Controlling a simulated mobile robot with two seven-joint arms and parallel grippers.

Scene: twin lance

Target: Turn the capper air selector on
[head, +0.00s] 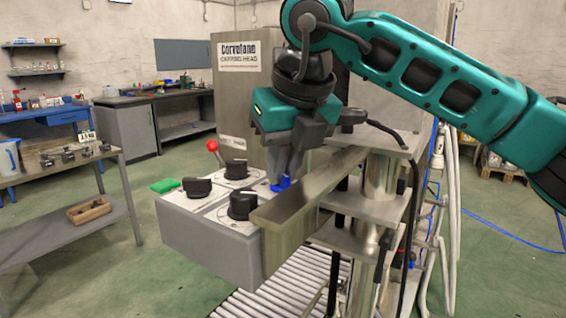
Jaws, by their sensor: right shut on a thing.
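A grey control box (208,250) stands in the middle, its light top plate carrying several black rotary knobs: one at the left (197,188), one at the back (236,169) and one at the front (242,206). A lever with a red ball (213,146) rises behind them. My right gripper (279,172) points down at the right rear of the box and is shut on a small blue handle (281,184), most of which the fingers hide. I cannot read labels that tell which control is the capper air selector. My left gripper is not in view.
A metal channel (305,200) runs along the box's right side, close to my right gripper. The steel capping head cabinet (238,110) stands behind. A roller conveyor (275,295) lies below. A green block (165,185) is at the box's left edge.

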